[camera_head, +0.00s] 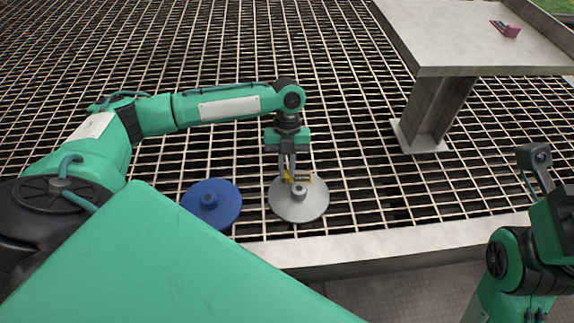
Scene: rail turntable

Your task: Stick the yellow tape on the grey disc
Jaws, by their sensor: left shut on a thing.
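The grey disc (312,203), with a small raised hub, lies on the grating in the middle of the head view. My left gripper (290,176) reaches down from above, just over the back part of the disc. It is shut on the yellow tape (301,179), a small piece just behind the disc's hub. I cannot tell whether the tape touches the disc. The gripper's fingers hide part of the tape. My right arm shows at the right edge, and its fingertips are not clearly visible.
A blue disc (227,203) with a hub lies just left of the grey disc. A grey table (440,40) on a post stands at the back right, with a small pink and dark object (511,30) on it. A pale beam (400,246) runs along the front of the grating.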

